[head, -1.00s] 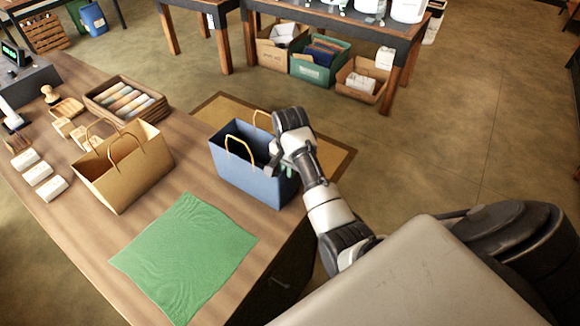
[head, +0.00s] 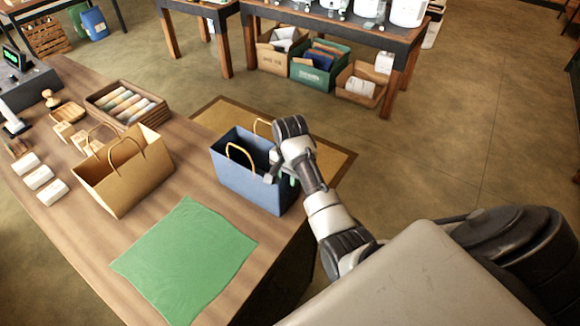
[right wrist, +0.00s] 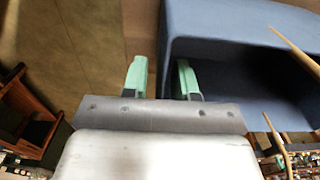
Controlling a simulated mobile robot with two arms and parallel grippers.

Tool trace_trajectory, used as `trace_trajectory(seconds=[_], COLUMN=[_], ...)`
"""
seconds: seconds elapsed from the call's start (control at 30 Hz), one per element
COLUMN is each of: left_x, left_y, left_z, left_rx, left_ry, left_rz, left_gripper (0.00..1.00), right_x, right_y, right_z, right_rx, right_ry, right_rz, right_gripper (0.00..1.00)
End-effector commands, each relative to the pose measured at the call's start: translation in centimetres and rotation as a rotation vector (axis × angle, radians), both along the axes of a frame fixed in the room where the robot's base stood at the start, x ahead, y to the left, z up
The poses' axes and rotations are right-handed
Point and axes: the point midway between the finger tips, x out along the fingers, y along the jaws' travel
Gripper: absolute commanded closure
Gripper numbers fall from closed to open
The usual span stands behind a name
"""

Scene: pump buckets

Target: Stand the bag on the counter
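A blue paper bag (head: 245,181) with tan loop handles stands upright at the right edge of the wooden counter (head: 92,228), its mouth open upward. My right gripper (head: 282,178) is at the bag's right side. In the right wrist view its two green fingertips (right wrist: 160,80) are spread, one outside the blue bag (right wrist: 200,22) and one inside its mouth, with the side wall between them. A gap shows around the wall. Part of the bag's right side is hidden by the gripper in the head view. My left gripper is not in view.
A tan paper bag (head: 122,182) stands left of the blue one. A green cloth (head: 185,262) lies flat in front. A tray of rolls (head: 92,101), small white boxes and a wooden stamp sit farther left. A floor mat (head: 335,160) lies beyond the counter edge.

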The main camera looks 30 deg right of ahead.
Motion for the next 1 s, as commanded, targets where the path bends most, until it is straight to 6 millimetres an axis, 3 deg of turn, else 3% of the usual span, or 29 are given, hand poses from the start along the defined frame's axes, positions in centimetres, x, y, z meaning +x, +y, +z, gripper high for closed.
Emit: trace_trajectory(seconds=[0.27,0.3,0.37,0.43,0.77,1.0], left_x=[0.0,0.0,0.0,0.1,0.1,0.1], left_y=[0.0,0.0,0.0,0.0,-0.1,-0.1], left_z=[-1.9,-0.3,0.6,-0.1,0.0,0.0], left_rx=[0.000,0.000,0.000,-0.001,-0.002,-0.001], left_ry=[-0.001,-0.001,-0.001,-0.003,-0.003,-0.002], left_rz=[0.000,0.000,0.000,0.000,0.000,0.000], left_gripper=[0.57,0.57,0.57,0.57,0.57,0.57], right_x=[0.2,0.1,0.1,0.5,0.1,0.0], right_y=[0.0,0.0,0.0,0.1,0.2,0.0], right_z=[4.7,6.7,8.3,8.2,9.7,11.8], right_rx=[-0.001,0.000,0.000,0.004,0.006,0.001], right_ry=[-0.010,-0.007,-0.005,-0.022,-0.002,-0.002], right_rz=[0.000,0.001,0.000,-0.005,0.000,0.000], right_gripper=[0.72,0.72,0.72,0.72,0.72,0.72])
